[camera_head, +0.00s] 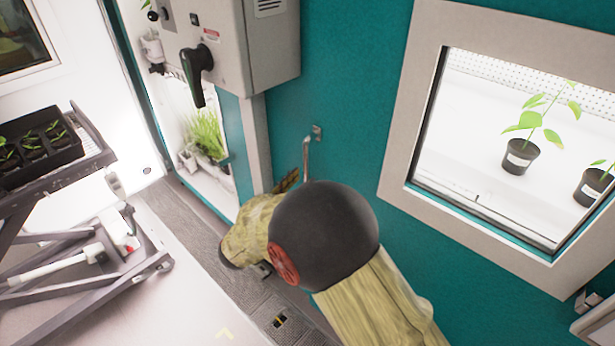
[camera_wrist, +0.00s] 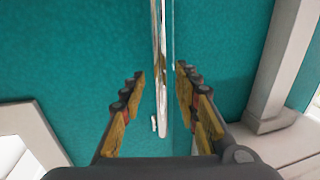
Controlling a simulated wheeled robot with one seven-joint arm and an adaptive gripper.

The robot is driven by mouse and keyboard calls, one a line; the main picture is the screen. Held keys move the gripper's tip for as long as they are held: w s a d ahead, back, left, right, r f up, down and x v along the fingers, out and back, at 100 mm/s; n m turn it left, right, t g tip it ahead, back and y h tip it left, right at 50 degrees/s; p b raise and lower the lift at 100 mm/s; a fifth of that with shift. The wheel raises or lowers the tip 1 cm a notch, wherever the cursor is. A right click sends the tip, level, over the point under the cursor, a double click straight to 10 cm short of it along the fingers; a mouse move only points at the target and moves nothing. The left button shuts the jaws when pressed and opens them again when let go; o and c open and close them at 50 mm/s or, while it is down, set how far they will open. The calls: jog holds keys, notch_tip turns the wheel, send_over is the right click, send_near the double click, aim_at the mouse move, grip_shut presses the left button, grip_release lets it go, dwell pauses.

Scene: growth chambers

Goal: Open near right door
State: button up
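The teal door (camera_head: 355,75) with a pale-framed window (camera_head: 400,120) fills the right of the head view. It looks closed, flush with the teal wall. Its handle, a thin upright metal bar (camera_head: 307,158), sits near the door's left side. In the wrist view the handle (camera_wrist: 160,70) runs down between the two wood-coloured fingers of my gripper (camera_wrist: 160,78). The fingers are apart, one on each side of the bar, with visible gaps. In the head view my arm hides most of the gripper and the handle's lower end.
A grey control box (camera_head: 240,50) with a black lever (camera_head: 197,75) hangs upper left of the handle. A cart (camera_head: 75,165) with a black seedling tray (camera_head: 40,140) stands at the left. Potted plants (camera_head: 520,157) show behind the window. Pale floor (camera_head: 190,285) lies open at lower left.

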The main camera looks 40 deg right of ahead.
aim_at(304, 178)
jog(key=x, duration=0.3)
jog(key=shift+w+d+f, duration=0.1)
jog(key=shift+d, duration=0.1)
jog(key=shift+c, duration=0.6)
grip_shut()
